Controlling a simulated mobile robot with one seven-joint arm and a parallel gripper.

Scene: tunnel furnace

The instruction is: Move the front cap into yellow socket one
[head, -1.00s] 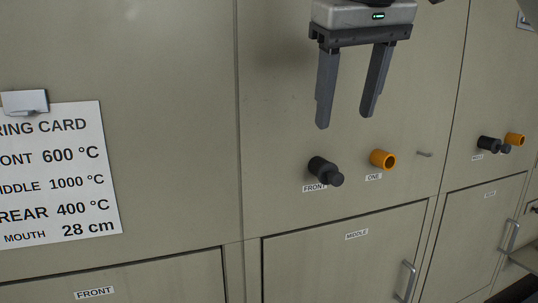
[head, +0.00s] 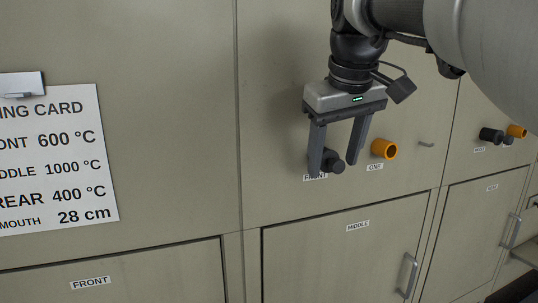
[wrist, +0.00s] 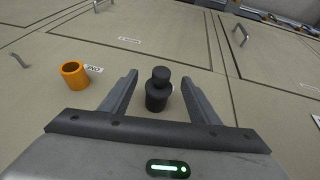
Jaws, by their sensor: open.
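The black front cap (head: 332,161) sticks out of the panel above its FRONT label, which my gripper partly covers. In the wrist view the cap (wrist: 157,92) stands between my two fingers with a gap on each side. My gripper (head: 336,171) is open, its fingers pointing down the panel, one in front of the cap's left side in the head view. Yellow socket one (head: 384,149), an orange open tube above the ONE label, is just right of the cap. It also shows in the wrist view (wrist: 74,75), left of my gripper, and is empty.
Farther right are another black cap (head: 490,135) and yellow socket (head: 516,131). The MIDDLE door (head: 340,255) with its handle (head: 408,275) lies below. A firing card (head: 60,160) hangs at the left.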

